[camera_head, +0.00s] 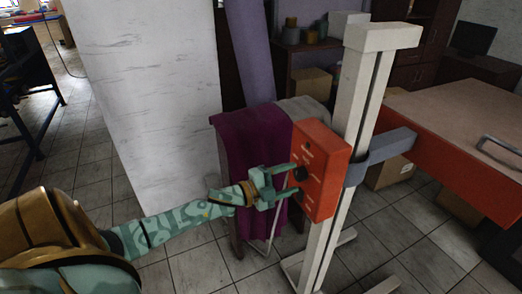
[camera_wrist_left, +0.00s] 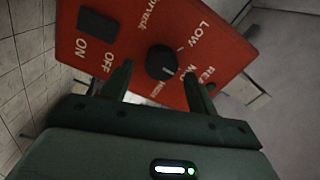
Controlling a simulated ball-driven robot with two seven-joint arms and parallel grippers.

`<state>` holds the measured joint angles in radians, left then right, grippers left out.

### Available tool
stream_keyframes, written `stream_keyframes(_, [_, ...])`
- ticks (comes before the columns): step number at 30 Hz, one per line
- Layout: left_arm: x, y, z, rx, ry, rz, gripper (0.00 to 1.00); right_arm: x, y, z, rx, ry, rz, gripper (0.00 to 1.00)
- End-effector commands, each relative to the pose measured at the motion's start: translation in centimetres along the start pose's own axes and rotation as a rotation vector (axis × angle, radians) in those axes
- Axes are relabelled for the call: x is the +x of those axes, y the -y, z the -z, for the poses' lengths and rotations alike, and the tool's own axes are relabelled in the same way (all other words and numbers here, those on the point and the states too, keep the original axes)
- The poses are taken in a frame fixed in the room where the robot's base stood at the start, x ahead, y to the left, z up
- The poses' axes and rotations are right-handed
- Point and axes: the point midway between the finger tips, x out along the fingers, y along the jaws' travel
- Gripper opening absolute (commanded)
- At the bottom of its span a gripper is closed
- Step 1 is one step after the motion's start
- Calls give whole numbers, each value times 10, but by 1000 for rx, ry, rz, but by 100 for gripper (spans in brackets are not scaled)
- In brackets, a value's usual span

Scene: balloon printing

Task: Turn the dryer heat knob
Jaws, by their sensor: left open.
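The dryer's orange-red control box (camera_head: 322,168) is mounted on a pale upright post in the head view. Its black round heat knob (camera_head: 300,173) is on the face toward my left gripper. My right gripper is not in view.
The pale post (camera_head: 352,120) holds the box by a grey bracket (camera_head: 385,150). An orange table (camera_head: 465,135) stands to the right. A purple cloth (camera_head: 250,150) hangs just behind the gripper. A large white panel (camera_head: 150,90) stands at the left. Tiled floor is open in front.

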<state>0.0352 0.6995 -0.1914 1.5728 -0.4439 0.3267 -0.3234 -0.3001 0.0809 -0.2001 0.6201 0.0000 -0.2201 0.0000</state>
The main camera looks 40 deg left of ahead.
Motion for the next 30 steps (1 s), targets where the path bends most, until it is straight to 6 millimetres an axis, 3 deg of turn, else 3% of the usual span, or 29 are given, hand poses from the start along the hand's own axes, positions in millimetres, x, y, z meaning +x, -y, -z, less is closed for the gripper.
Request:
stream_keyframes(9, [-87,-1,0,-3,3,-5,59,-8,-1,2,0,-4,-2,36])
stream_keyframes(15, [-126,-1,0,-2,2,-3,59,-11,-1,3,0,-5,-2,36])
stream_keyframes(21, [-141,0,0,-1,0,-2,59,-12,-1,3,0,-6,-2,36])
stream_keyframes(30, [-142,0,0,-1,0,-1,59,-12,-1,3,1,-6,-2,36])
